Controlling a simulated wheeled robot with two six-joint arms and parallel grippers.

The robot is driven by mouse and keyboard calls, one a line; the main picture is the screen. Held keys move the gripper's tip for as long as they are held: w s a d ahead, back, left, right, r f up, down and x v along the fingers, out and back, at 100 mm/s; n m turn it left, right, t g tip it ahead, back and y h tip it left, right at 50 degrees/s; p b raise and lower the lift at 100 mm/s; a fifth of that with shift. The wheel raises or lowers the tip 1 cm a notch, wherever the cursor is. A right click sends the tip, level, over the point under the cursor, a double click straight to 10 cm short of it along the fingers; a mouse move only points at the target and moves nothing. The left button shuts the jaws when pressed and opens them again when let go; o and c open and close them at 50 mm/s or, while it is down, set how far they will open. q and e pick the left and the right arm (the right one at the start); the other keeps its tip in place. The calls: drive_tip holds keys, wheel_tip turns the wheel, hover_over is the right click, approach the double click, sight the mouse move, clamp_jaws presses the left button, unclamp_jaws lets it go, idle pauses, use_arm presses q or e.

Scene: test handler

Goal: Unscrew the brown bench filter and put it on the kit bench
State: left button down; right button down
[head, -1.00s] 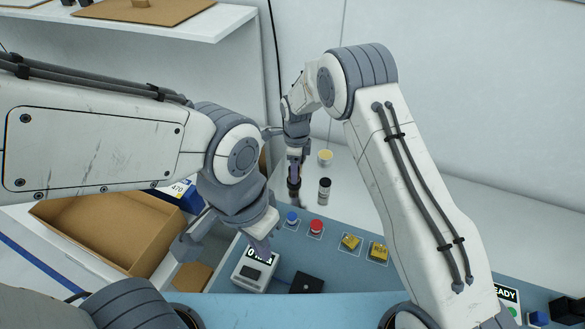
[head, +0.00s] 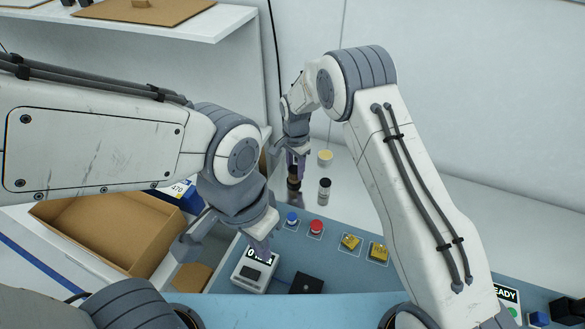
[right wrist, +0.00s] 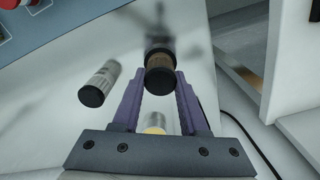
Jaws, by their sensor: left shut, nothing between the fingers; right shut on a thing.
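The brown filter (head: 294,171) has a black end and stands at the rear of the blue-edged bench in the head view. It also shows in the right wrist view (right wrist: 160,66), between the purple fingertips. My right gripper (head: 298,158) is shut on it from above. Whether the filter is still seated in its mount is hard to tell. My left gripper (head: 261,250) is shut and empty, pointing down just over a small white display box (head: 251,270). I cannot make out a surface that is clearly the kit bench.
A grey-and-black cylinder (right wrist: 100,84) stands close to the filter, and a cream-topped one (head: 325,157) is behind. An open cardboard box (head: 110,230) sits at left.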

drive_tip(key=shift+n, duration=0.5)
drive_tip(key=n, duration=0.5)
drive_tip(key=shift+a, duration=0.1)
drive_tip(key=n, duration=0.6)
drive_tip(key=shift+a+f+n, duration=0.1)
drive_tip(key=shift+a+n, duration=0.05)
drive_tip(key=shift+n, duration=0.15)
drive_tip(key=c, duration=0.7)
unclamp_jaws()
